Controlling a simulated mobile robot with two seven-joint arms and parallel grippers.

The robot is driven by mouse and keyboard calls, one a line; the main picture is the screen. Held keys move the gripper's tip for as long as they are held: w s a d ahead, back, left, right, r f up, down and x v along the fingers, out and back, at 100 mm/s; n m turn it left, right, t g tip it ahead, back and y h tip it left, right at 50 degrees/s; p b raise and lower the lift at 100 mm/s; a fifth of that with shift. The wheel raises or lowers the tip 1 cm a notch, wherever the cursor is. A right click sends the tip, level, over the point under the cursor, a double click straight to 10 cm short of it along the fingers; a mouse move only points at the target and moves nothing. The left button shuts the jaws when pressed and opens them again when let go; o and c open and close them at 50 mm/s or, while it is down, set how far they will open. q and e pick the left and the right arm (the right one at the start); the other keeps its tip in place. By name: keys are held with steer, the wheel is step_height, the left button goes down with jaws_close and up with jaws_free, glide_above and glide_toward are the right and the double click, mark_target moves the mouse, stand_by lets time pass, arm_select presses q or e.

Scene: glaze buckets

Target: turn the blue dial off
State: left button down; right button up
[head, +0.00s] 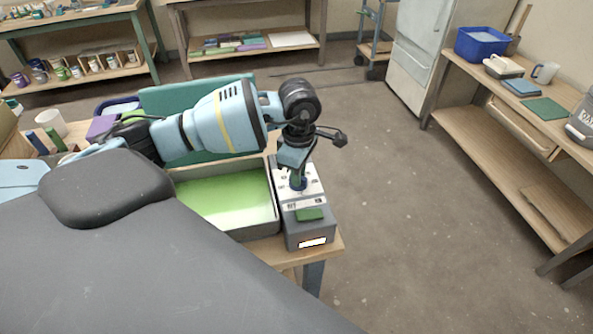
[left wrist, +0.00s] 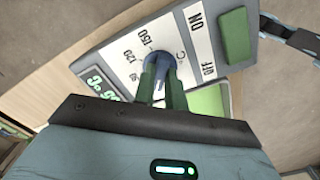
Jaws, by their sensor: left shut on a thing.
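The blue dial (left wrist: 158,62) sits on the face of a grey control box (left wrist: 88,62), beside a printed scale with 120, 150 and °C. In the head view the dial (head: 298,184) shows only partly beneath my left gripper (head: 297,176). My left gripper (left wrist: 161,80) is shut on the dial, with a green finger on each side of it. The fingers hide part of the dial, and I cannot tell exactly where its pointer stands. A green switch (left wrist: 234,36) lies beside the ON and OFF labels. My right gripper is not in view.
The control box stands at the right edge of a wooden bench, against a grey tray (head: 274,228) with a green inside. A teal panel (head: 190,95) stands behind the tray. Open floor (head: 400,230) lies to the right, before a side table (head: 500,75).

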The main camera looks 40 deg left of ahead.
arm_select(q)
steer(key=n+p, duration=0.1)
steer(key=n, duration=0.3)
steer(key=shift+r, duration=0.15)
steer(key=shift+n+p, duration=0.5)
steer(key=shift+n, duration=1.2)
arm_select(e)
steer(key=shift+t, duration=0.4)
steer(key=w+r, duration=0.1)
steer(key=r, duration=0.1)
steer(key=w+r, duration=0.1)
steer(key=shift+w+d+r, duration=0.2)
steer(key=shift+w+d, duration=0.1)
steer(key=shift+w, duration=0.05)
arm_select(q)
steer(key=c, duration=1.4)
jaws_free()
steer(key=shift+c, duration=0.2)
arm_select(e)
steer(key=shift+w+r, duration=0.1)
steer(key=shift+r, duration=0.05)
arm_select(q)
steer(key=shift+r, duration=3.75)
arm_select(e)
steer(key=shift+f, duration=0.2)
